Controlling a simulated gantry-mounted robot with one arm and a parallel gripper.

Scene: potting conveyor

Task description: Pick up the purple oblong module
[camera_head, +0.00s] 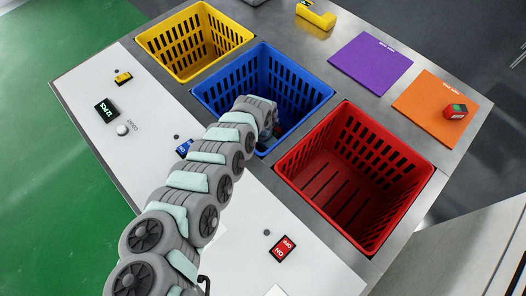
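I see no purple oblong module in this view; the inside of the blue crate (216,113) is partly covered by my arm.
A yellow crate (194,41) stands to the left and a red crate (358,178) to the right; both look empty. An orange mat (430,101) bears a red block with a green top (456,111). A yellow piece (315,15) lies at the back.

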